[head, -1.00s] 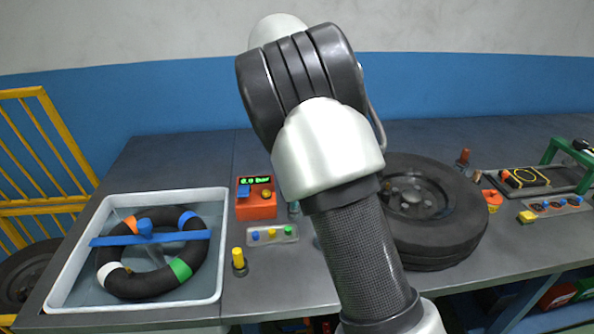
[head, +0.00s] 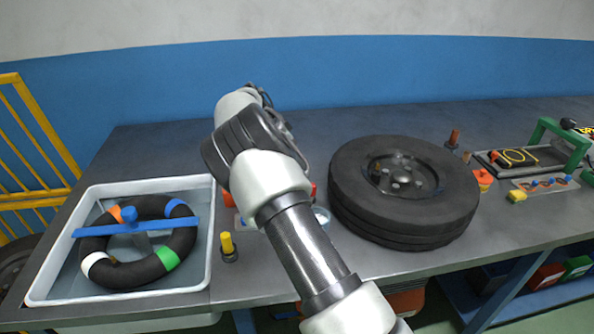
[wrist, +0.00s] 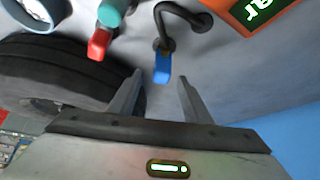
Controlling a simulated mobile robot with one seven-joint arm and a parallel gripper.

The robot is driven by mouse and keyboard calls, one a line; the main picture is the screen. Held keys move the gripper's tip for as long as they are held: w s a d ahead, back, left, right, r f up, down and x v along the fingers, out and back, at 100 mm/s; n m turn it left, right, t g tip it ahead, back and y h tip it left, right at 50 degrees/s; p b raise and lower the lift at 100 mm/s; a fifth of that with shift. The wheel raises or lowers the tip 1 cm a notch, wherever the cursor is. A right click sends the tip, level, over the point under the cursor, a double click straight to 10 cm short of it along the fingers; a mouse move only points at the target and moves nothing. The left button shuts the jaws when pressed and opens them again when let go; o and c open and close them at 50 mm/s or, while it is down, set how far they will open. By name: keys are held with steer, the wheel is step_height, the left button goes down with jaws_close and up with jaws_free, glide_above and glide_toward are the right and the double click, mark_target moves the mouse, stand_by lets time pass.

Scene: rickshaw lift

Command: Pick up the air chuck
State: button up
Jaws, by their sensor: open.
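A blue block on a dark, bent hose-like stem (wrist: 162,68), which looks like the air chuck, is beside the orange gauge box (wrist: 262,14) in the wrist view. My gripper (wrist: 160,82) is open, and its two fingers appear on either side of the blue end in the picture. I see no contact, and the depth gap is hard to judge. In the head view my arm hides the chuck, most of the gauge box and my gripper's fingers.
A red-tipped teal piece (wrist: 112,12) is left of the chuck. The big tyre (head: 400,190) stands right of my arm and shows close by at the wrist view's left (wrist: 60,62). A water tray (head: 210,255) with a ring and a yellow-topped peg (head: 227,245) are to the left.

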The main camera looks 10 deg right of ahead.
steer(key=x, duration=0.5)
steer(key=shift+a+f, duration=0.1)
steer(key=shift+f, duration=0.3)
jaws_close()
step_height(320, 180, up, 10)
steer(key=shift+p, duration=0.3)
